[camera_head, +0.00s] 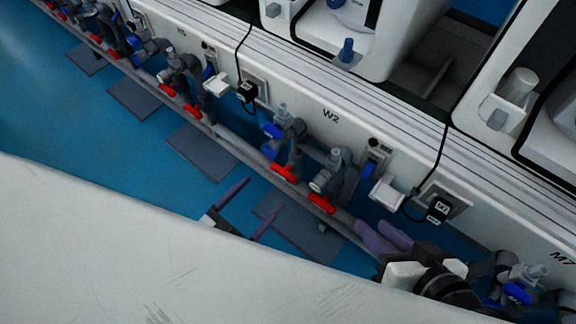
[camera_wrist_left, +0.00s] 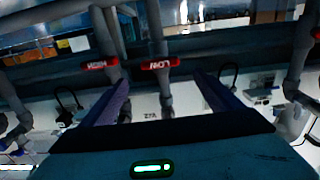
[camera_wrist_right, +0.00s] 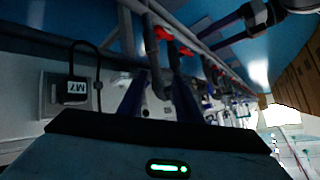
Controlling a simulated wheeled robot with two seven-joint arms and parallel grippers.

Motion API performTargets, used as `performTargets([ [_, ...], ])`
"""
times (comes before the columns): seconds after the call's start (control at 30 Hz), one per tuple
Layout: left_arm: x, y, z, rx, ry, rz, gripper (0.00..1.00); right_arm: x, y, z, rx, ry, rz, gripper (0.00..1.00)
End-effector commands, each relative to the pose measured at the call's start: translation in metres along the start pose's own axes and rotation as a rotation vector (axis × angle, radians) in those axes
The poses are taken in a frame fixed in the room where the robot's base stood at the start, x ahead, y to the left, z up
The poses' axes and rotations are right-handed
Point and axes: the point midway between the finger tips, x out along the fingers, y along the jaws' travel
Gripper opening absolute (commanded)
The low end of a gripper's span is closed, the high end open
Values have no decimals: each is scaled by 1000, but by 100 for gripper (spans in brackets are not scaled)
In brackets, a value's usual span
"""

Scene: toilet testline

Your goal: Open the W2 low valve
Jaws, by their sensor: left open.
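The W2 low valve has a red handle (camera_head: 284,172) under the W2 label, on the left of a red-handled pair. In the left wrist view its handle (camera_wrist_left: 160,62) reads LOW upside down. The pair's other red handle (camera_head: 321,203) reads HIGH in the left wrist view (camera_wrist_left: 98,63). My left gripper (camera_head: 265,193) is open and empty, its fingers pointing at the LOW handle, which lies beyond and between the tips in the wrist view. Contact is not visible. My right gripper (camera_head: 371,224) is right of the HIGH handle, near the pipe; its jaw gap is unclear.
A grey pipe (camera_head: 240,148) runs low along the white testline wall. More red-handled valves (camera_head: 166,90) lie to the left. Blue floor with grey mats (camera_head: 201,152) lies in front.

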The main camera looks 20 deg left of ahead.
Motion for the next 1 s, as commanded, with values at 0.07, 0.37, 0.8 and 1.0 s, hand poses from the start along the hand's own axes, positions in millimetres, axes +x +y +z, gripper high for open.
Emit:
performTargets([
  [0.07,5,0,1,-1,13,-3,84,1,-1,0,-1,3,-7,31],
  [0.37,55,0,0,-1,17,-3,84,-1,-8,-7,12,48,-36,31],
  [0.8,102,0,-1,-1,12,-3,84,-6,-18,-17,27,100,-72,31],
  [1.0,103,0,-1,-1,11,-3,84,-6,-18,-18,27,101,-73,31],
])
